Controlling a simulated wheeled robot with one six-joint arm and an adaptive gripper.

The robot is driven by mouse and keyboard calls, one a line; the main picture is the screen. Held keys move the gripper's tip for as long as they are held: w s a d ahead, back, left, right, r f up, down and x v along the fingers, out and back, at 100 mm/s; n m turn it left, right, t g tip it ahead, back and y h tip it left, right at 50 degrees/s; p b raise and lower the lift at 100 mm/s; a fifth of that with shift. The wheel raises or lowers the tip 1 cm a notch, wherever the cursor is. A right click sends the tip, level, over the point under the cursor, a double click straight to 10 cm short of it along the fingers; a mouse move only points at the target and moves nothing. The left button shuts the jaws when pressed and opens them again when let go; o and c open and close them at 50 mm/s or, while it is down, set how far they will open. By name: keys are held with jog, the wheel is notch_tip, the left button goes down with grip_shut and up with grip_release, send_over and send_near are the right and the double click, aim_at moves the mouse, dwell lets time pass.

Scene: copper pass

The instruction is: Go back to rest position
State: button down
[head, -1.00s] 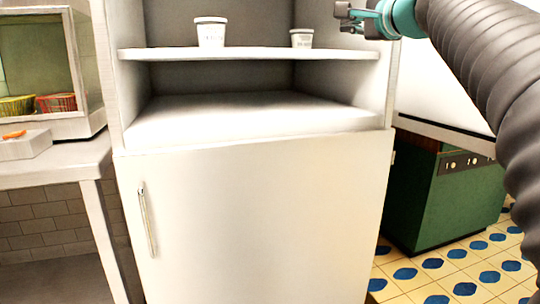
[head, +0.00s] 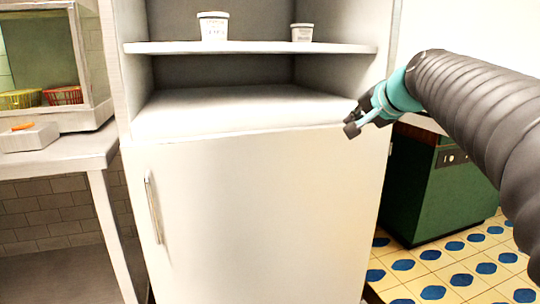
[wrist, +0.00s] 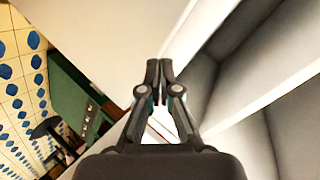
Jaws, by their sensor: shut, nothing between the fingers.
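My gripper (head: 354,122) is shut and empty in the head view, at the right front edge of the white cabinet's open lower compartment. My arm reaches in from the right side. In the wrist view my gripper (wrist: 160,66) shows its two fingertips close together with nothing between them. The white cabinet (head: 255,215) has a closed lower door with a vertical handle (head: 153,208) at left. I cannot tell whether the gripper touches the cabinet's edge.
Two white tubs, one larger (head: 213,27) and one smaller (head: 302,33), stand on the upper shelf (head: 250,47). A table (head: 60,160) with a glass case and baskets is at left. A green unit (head: 440,195) stands at right on the tiled floor.

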jog(key=s+a+f+n+g+h, duration=0.1)
jog(key=s+f+n+g, duration=0.2)
jog(key=s+f, duration=1.1)
jog(key=s+a+f+n+g+h+p, duration=0.1)
jog(key=s+f+n, duration=0.4)
jog(key=s+f, duration=0.9)
jog(key=shift+s+a+g+h, duration=0.3)
jog(key=shift+s+g+h, duration=0.3)
jog(key=shift+s+g, duration=0.5)
jog(key=shift+a+n, duration=0.15)
jog(key=shift+n, duration=0.15)
